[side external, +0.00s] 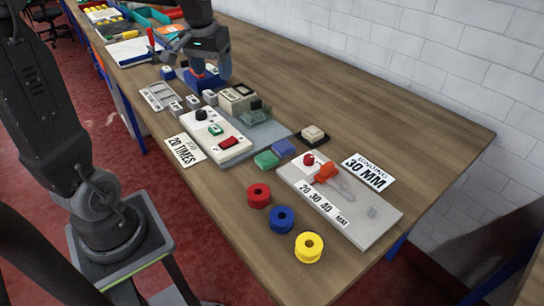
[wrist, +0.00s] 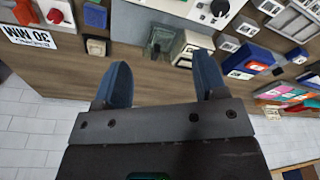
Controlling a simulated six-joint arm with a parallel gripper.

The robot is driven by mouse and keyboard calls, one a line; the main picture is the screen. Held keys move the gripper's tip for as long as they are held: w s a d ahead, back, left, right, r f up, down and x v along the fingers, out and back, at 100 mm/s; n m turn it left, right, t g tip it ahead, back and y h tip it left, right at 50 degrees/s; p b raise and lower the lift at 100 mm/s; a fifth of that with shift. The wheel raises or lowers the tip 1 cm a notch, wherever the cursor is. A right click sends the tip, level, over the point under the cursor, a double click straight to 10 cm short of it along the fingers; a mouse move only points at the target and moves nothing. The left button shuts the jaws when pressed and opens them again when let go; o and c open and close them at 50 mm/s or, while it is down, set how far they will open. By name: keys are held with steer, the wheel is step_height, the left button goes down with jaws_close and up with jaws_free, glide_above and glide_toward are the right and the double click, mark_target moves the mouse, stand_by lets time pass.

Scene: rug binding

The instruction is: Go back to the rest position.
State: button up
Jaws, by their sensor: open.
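My gripper (side external: 196,62) is at the top middle of the side view, over the back part of the workbench. Its wrist view shows two dark blue fingers set wide apart (wrist: 163,68), with nothing between them. In the side view a blue and red item (side external: 207,79) is close below it; I cannot tell whether they touch. The wrist view looks across the bench to its edge and the pale tiled floor or wall.
The wooden bench (side external: 400,125) holds a white panel with a red switch (side external: 215,140), a grey board with a red knob and orange lever (side external: 375,225), and red (side external: 258,195), blue (side external: 281,219) and yellow (side external: 309,247) spools. A white brick wall (side external: 450,50) stands behind. The bench's right end is clear.

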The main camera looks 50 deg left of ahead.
steer(key=s+d+m+t, duration=0.2)
steer(key=s+d, duration=0.4)
steer(key=d, duration=0.3)
steer(key=s+d+m+t+h, duration=0.1)
steer(key=s+d+m, duration=0.2)
steer(key=s+d, duration=0.3)
steer(key=d, duration=0.3)
steer(key=shift+s+f+m+t, duration=0.3)
steer(key=shift+s+m+t, duration=0.1)
